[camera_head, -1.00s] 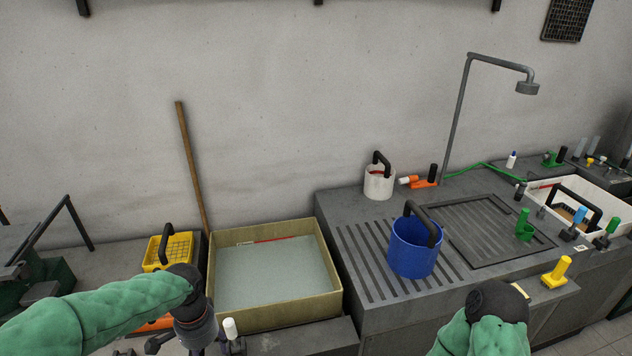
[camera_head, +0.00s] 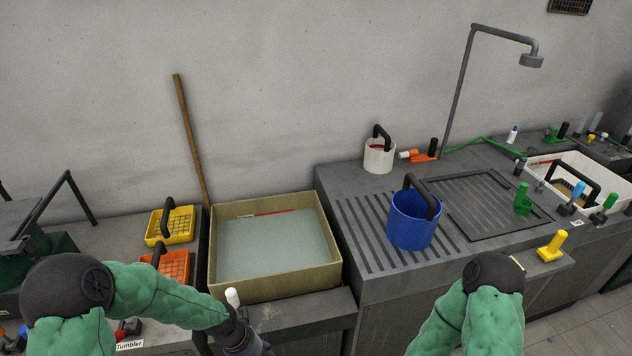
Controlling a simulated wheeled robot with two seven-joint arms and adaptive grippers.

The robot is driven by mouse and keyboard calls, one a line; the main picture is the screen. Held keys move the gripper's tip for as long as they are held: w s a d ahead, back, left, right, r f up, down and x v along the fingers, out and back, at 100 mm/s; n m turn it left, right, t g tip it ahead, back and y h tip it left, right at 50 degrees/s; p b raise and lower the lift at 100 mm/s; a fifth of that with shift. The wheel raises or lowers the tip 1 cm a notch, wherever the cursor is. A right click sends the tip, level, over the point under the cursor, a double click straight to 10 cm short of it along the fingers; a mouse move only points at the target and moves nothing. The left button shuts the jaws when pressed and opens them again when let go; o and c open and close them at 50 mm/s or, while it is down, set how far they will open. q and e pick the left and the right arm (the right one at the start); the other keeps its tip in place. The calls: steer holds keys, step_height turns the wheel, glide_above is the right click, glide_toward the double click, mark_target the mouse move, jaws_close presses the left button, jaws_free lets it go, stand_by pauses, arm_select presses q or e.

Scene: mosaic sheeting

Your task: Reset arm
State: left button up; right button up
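My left arm, in a green sleeve, comes in at the lower left. Its dark wrist end (camera_head: 245,340) is at the bottom edge, in front of the tan box; the fingertips are not clearly visible. My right arm is at the bottom right of centre, below the blue bucket, bent with its elbow up; its gripper is out of the picture. No held object shows at either arm.
A tan box (camera_head: 275,293) with grey contents stands at centre left. A blue bucket (camera_head: 411,225) and a white bucket (camera_head: 379,158) stand on the grey counter. Yellow (camera_head: 171,226) and orange (camera_head: 172,266) baskets are at left. A yellow-handled tool (camera_head: 552,246) lies at right.

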arm_select(q)
steer(key=s+d+f+n, duration=0.5)
steer(key=s+f, duration=0.5)
steer(key=f, duration=0.2)
steer(key=shift+f+t+h, duration=0.25)
steer(key=shift+t+h, duration=0.05)
steer(key=shift+h, duration=0.1)
stand_by(1.5)
